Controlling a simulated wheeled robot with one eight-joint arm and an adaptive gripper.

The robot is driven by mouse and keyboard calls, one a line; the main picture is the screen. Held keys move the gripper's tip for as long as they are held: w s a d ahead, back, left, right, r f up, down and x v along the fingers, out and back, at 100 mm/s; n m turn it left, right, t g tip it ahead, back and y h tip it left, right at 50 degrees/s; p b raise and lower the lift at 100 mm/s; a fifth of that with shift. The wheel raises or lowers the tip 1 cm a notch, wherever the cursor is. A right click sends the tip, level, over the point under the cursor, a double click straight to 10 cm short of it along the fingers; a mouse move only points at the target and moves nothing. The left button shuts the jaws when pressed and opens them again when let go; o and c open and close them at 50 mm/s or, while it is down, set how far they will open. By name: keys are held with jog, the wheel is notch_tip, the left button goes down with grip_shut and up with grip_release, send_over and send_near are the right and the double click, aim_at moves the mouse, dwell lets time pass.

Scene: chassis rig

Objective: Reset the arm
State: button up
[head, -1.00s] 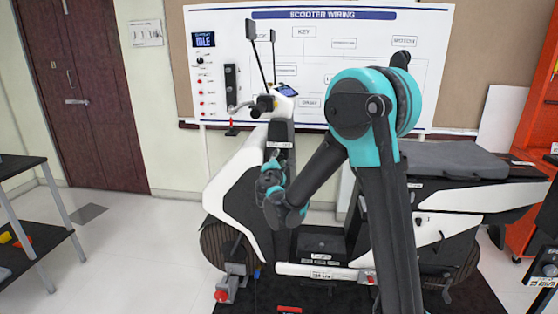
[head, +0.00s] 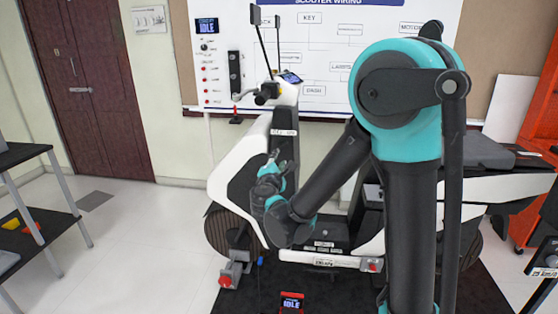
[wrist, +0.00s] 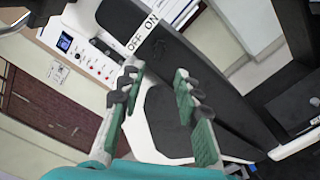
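My arm is raised in front of a white and black scooter (head: 236,178), its elbow high and its forearm sloping down to the left. My gripper (head: 273,160) is at the scooter's front column, below the handlebar. In the wrist view my gripper (wrist: 158,85) has its two green-padded fingers apart with nothing between them. An OFF/ON label (wrist: 142,34) on the dark column shows just beyond the fingertips. I cannot tell whether the fingers touch the scooter. My upper arm hides part of the scooter's middle.
A whiteboard (head: 325,65) with a wiring diagram stands behind the scooter. A display (head: 291,303) reading IDLE is low in front. A dark shelf (head: 40,235) is at left, an orange rack (head: 535,135) at right. The floor at left is open.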

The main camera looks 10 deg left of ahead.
jog(key=s+d+f+m+g+h, duration=0.1)
jog(key=s+d+f+m+g, duration=0.25)
jog(key=d, duration=0.55)
jog(key=s+d+f+m+g+h, duration=0.2)
jog(key=d+f+m, duration=0.25)
jog(key=d, duration=0.45)
jog(key=s+d+f+m+g+h, duration=0.1)
jog(key=s+d+f+m+g, duration=0.3)
jog(key=d, duration=0.5)
jog(key=s+f+m+g+y, duration=0.1)
jog(key=s+f+m, duration=0.1)
jog(key=s, duration=0.3)
jog(key=s+d+f+m+g+y, duration=0.1)
jog(key=s+f+m+g+y, duration=0.1)
jog(key=s+m, duration=0.3)
jog(key=s+d+f+m+g+y, duration=0.1)
jog(key=s+f+m, duration=0.3)
jog(key=s, duration=0.2)
jog(key=shift+s+y, duration=0.3)
